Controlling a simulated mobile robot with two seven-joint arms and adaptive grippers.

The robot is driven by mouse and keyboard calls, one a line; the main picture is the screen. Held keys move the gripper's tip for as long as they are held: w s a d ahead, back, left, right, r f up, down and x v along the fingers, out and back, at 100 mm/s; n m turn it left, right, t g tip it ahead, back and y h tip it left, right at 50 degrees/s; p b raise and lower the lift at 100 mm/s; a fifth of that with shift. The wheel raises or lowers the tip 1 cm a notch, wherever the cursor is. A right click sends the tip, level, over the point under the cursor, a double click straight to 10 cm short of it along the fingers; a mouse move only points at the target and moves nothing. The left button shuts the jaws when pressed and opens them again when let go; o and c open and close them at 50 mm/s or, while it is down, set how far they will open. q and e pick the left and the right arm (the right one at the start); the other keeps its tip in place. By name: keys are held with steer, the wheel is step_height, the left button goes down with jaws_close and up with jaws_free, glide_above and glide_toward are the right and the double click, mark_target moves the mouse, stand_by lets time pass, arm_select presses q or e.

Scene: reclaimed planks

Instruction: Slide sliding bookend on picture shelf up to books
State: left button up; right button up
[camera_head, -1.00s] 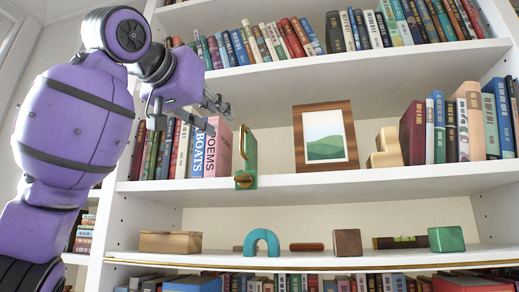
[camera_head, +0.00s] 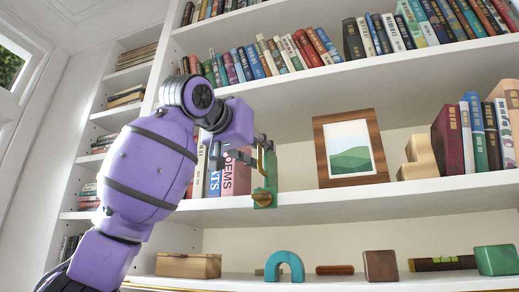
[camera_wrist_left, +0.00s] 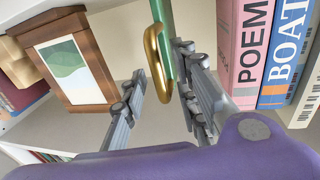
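The sliding bookend (camera_head: 271,172) is a green plate with a brass handle (camera_head: 261,157) and a brass knob at the shelf's front edge. It stands upright on the middle picture shelf (camera_head: 330,203), right of the books (camera_head: 237,175); a small gap shows between it and the pink POEMS book. My left gripper (camera_head: 264,143) is at the bookend's upper part. In the left wrist view the fingers (camera_wrist_left: 158,92) are apart, with the brass handle (camera_wrist_left: 158,65) between them; I see no clear contact. My right gripper is out of view.
A framed picture (camera_head: 350,148) and a cream wooden bookend (camera_head: 419,158) stand to the right on the same shelf. Below are a wooden box (camera_head: 188,265) and a teal arch (camera_head: 284,266). The shelf between bookend and picture is clear.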

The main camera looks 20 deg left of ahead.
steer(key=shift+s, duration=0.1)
arm_select(q)
jaws_close()
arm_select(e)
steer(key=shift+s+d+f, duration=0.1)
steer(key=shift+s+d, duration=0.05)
arm_select(q)
steer(key=a, duration=0.7)
steer(key=shift+w+a, duration=0.2)
jaws_free()
steer(key=shift+s, duration=0.15)
